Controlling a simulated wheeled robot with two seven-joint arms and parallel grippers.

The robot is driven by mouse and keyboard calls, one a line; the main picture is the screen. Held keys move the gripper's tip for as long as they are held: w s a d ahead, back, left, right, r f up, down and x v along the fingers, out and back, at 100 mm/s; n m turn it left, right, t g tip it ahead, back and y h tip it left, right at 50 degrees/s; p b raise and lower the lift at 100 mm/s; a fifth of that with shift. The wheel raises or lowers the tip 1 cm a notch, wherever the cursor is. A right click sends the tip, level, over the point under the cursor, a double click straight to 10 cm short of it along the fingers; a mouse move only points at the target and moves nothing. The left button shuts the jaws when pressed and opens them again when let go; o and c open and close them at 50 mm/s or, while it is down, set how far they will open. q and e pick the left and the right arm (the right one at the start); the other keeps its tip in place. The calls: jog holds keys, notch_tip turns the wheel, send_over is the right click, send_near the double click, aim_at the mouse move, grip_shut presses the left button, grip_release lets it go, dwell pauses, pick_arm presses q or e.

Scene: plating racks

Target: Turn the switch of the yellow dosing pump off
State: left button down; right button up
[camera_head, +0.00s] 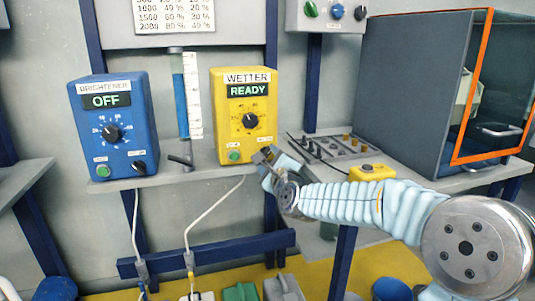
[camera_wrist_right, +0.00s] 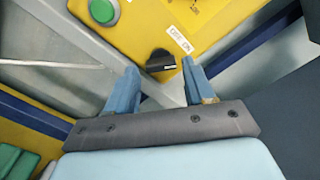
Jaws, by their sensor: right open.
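The yellow dosing pump (camera_head: 261,116), labelled WETTER, stands on the shelf. Its display (camera_head: 249,90) reads READY. It has a black dial (camera_head: 250,120) and a green button (camera_head: 234,155), also in the right wrist view (camera_wrist_right: 103,11). Its black switch (camera_wrist_right: 161,62) shows in the right wrist view, beside a white off/on label (camera_wrist_right: 180,39). In the head view my gripper hides the switch. My right gripper (camera_head: 266,156) is at the pump's lower right front. Its fingers are open, one on each side of the switch in the wrist picture; I cannot tell if they touch it.
A blue pump (camera_head: 134,110) labelled BRIGHTENER, reading OFF, stands to the left. A tube with a scale (camera_head: 193,95) stands between the pumps. Right of the yellow pump lie a grey panel (camera_head: 337,146) and a yellow box (camera_head: 371,172). A grey cabinet (camera_head: 412,85) stands behind.

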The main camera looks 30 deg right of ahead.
aim_at(266, 153)
jog(key=shift+x, duration=1.15)
jog(key=c, duration=0.8)
